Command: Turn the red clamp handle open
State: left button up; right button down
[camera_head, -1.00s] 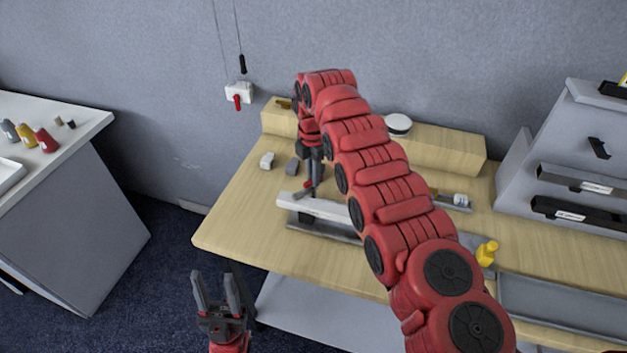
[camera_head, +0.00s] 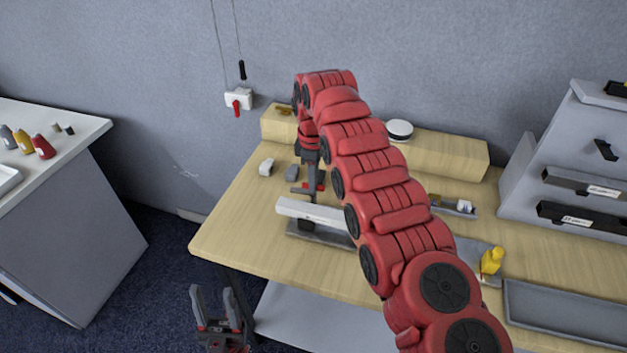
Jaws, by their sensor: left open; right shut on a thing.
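The red clamp handle (camera_head: 320,187) shows as small red patches at the left end of a pale bar (camera_head: 318,212) on the workbench, largely covered by my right gripper. My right gripper (camera_head: 312,192) points down from the large red arm and is shut on the handle. The exact angle of the handle is too small to tell. The bar lies on a grey base plate (camera_head: 310,234), and my arm hides its right part. My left gripper (camera_head: 219,312) is open and empty, fingers up, in front of the bench's left front edge.
A yellow bottle (camera_head: 491,261) and a grey tray (camera_head: 565,313) are at the right. A wall switch (camera_head: 238,99) has its own red lever. The bench's left front is clear.

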jog(key=shift+m, duration=0.6)
jog(key=c, duration=0.9)
grip_release()
jog(key=shift+r, duration=0.1)
notch_tip(320, 180, up, 17)
jog(key=p, duration=1.7)
jog(key=shift+r, duration=0.15)
